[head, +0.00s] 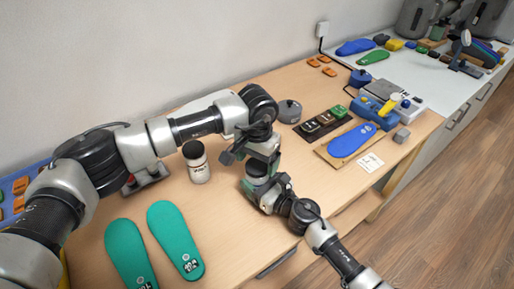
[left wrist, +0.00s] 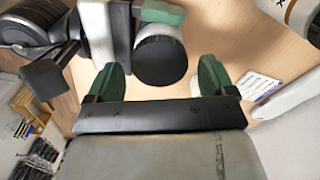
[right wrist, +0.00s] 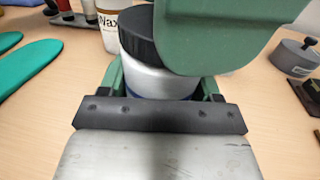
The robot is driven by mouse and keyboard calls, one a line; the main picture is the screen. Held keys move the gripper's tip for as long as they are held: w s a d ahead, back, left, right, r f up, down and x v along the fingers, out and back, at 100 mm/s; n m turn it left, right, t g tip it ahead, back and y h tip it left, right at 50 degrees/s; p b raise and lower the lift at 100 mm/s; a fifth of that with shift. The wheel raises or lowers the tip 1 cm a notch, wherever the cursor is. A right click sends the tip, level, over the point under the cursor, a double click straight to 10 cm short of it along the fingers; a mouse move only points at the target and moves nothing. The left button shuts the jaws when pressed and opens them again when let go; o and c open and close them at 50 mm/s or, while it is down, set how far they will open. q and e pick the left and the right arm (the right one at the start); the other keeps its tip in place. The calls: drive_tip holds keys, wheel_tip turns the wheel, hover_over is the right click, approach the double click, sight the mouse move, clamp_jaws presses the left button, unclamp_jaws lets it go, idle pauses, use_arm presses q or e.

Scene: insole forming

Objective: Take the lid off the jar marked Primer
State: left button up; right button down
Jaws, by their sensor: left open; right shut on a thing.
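A jar with a black lid (head: 257,168) stands between my two grippers. In the right wrist view its body (right wrist: 155,78) is silver-white with a blue band at the bottom; no label text shows. My right gripper (head: 264,184) is shut on the jar's body. My left gripper (head: 262,152) is open at the jar, its green fingers spread to either side of the black lid (left wrist: 161,60) in the left wrist view. A green left finger (right wrist: 215,38) covers part of the lid in the right wrist view. I cannot tell whether it touches. The lid is on the jar.
A second black-lidded jar, labelled Wax (head: 198,164), stands to the left. Two teal insoles (head: 175,240) lie at the front left. A grey lidded pot (head: 289,111), a blue insole (head: 352,140) on a board and a blue device (head: 374,112) are to the right.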

use_arm(q)
drive_tip(key=shift+f, duration=0.55)
